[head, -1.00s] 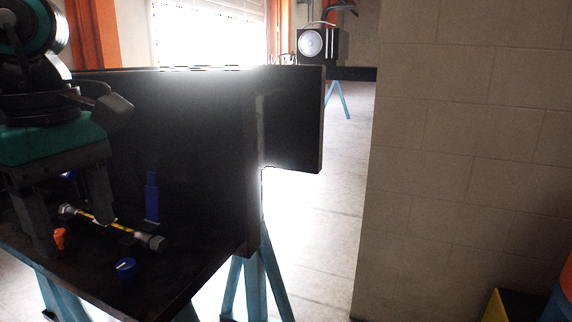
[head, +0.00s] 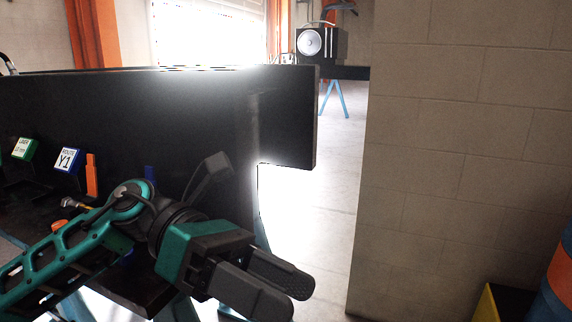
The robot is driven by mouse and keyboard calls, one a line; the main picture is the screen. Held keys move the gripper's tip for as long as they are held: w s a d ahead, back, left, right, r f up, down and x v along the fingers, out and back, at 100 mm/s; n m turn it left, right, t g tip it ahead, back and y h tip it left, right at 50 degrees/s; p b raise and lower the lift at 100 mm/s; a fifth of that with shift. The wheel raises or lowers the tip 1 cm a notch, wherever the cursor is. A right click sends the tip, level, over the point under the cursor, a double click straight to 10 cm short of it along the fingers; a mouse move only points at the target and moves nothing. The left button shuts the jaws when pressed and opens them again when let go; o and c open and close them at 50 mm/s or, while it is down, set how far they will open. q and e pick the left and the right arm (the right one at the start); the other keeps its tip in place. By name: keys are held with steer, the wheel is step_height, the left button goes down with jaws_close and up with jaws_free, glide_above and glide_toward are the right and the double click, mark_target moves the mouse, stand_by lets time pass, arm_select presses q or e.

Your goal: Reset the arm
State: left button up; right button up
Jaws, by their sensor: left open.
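My left arm comes in from the left, low in the head view. Its gripper (head: 300,296) is open and empty, in front of the right end of the dark bench, pointing to the lower right. A metal hose end (head: 72,203) shows on the bench behind my arm, and the rest of that piece is hidden by the arm. My right gripper is not in view.
A black panel (head: 150,110) stands along the bench. A block wall (head: 450,150) rises at right. Open floor (head: 335,190) lies between.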

arm_select(q)
steer(key=w+f+n+t+h, duration=0.2)
steer(key=w+n+t+h, duration=0.65)
steer(key=n+t, duration=0.95)
steer(key=w+a+f+n+t+y, duration=0.2)
steer(key=a+f+n+t+y, duration=0.25)
steer(key=n, duration=0.55)
steer(key=w+a+f+n+t+y, duration=0.25)
steer(key=f+n+y, duration=0.45)
steer(key=n, duration=0.4)
steer(key=s+a+f+n+g+y, duration=0.2)
steer(key=s+a+f+n+y, duration=0.1)
steer(key=f, duration=0.6)
steer(key=s+a+f+n+g+y, duration=0.2)
steer(key=s+a+f+n+y, duration=0.1)
steer(key=s+f+n, duration=0.2)
steer(key=s+a+f+n+g+y, duration=0.2)
steer(key=s+f, duration=0.5)
steer(key=f, duration=0.6)
steer(key=a+n+y, duration=0.1)
steer(key=n, duration=0.1)
steer(key=shift+a+n+g, duration=0.3)
steer(key=shift+a, duration=0.05)
steer(key=shift+r, duration=0.1)
steer(key=shift+c, duration=0.2)
